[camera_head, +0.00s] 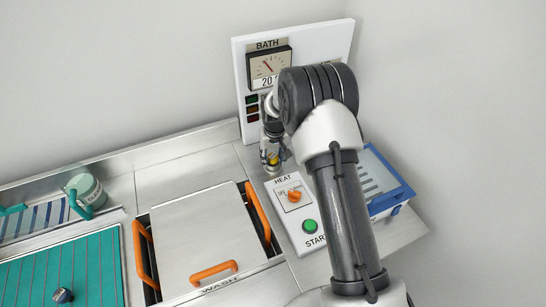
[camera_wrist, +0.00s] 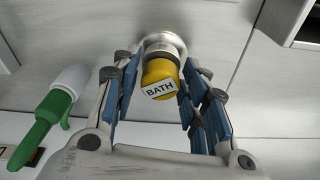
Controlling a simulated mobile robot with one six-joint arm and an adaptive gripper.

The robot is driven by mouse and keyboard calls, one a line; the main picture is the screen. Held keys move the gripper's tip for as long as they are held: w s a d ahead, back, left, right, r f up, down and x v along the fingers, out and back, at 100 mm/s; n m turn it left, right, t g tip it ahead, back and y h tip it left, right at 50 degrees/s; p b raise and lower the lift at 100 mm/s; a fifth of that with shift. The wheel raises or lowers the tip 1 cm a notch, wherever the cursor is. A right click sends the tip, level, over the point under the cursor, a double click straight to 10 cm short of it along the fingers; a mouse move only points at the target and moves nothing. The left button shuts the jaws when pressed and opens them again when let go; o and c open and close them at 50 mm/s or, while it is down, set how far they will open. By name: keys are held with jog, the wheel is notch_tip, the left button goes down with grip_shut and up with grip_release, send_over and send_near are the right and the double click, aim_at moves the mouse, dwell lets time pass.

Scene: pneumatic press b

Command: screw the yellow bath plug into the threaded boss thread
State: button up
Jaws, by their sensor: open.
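The yellow bath plug (camera_wrist: 160,80), with a white "BATH" label, sits at the round metal boss (camera_wrist: 163,42) in the wrist view. I cannot tell how far its thread is engaged. My gripper (camera_wrist: 152,80) is open, with one blue-padded finger on each side of the plug and visible gaps between. In the head view the plug (camera_head: 273,158) is a small yellow spot below the bath panel, and my gripper (camera_head: 270,152) is around it, partly hidden by my arm. The boss is hidden there.
The bath panel with a dial (camera_head: 268,68) stands behind. A control box (camera_head: 293,205) with an orange knob and green button is close in front. A wash cover (camera_head: 210,240) with orange handles lies left, a blue-framed tray (camera_head: 385,180) right. A green-and-white part (camera_wrist: 50,115) is near my gripper.

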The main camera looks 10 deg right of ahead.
jog(key=shift+n, duration=0.8)
jog(key=shift+n+y, duration=0.3)
jog(key=shift+n, duration=0.6)
jog(key=shift+n+b, duration=0.45)
jog(key=shift+n, duration=0.35)
jog(key=shift+c, duration=0.4)
